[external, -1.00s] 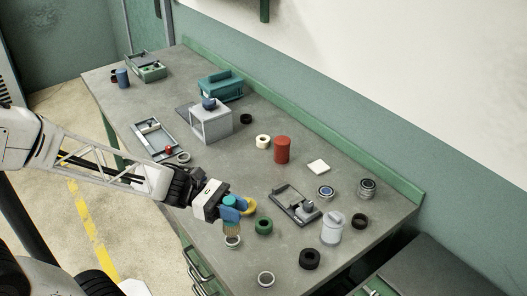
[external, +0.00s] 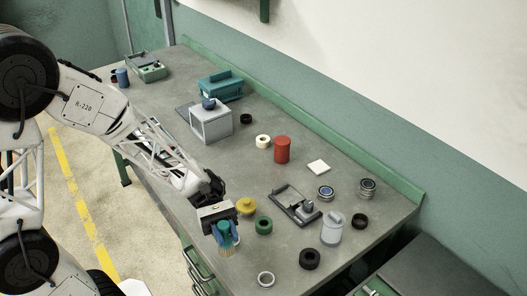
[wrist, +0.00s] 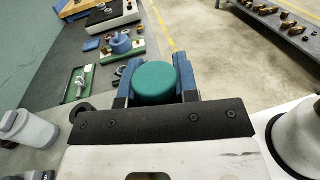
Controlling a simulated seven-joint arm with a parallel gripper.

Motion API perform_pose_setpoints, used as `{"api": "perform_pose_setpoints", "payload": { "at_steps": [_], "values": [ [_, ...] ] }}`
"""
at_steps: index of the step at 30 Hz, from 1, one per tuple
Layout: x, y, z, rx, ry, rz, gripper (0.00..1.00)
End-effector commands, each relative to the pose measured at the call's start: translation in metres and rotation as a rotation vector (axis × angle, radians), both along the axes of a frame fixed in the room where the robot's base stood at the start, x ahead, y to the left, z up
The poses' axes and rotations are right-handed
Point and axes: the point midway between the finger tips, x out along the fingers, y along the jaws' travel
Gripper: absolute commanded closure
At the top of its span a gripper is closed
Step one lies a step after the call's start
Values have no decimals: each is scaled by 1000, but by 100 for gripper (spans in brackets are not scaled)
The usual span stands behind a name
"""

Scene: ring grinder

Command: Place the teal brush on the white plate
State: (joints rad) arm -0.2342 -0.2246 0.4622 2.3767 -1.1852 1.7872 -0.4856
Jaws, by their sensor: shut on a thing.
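The teal brush (external: 228,240) is upright in my gripper (external: 226,233), its tan bristles pointing down. In the wrist view its round teal top (wrist: 155,84) sits between the two blue fingers of my gripper (wrist: 156,80), which are shut on it. In the external view the brush is over the near edge of the grey workbench; I cannot tell the exact gap to the surface.
Between them stand a yellow piece (external: 246,205), a green ring (external: 264,226) and a grey fixture (external: 295,207). A red cylinder (external: 282,149) and a cream ring (external: 263,141) are left of the plate. Bearings (external: 326,193) and a grey canister (external: 332,228) stand to the right.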

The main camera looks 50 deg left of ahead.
Motion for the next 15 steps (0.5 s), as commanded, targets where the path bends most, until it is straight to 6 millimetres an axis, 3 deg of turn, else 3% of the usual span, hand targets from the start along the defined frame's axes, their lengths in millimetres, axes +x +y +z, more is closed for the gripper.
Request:
{"api": "perform_pose_setpoints", "payload": {
  "at_steps": [15],
  "values": [
    [-6,41,-33,0,1,-519,96]
  ]
}}
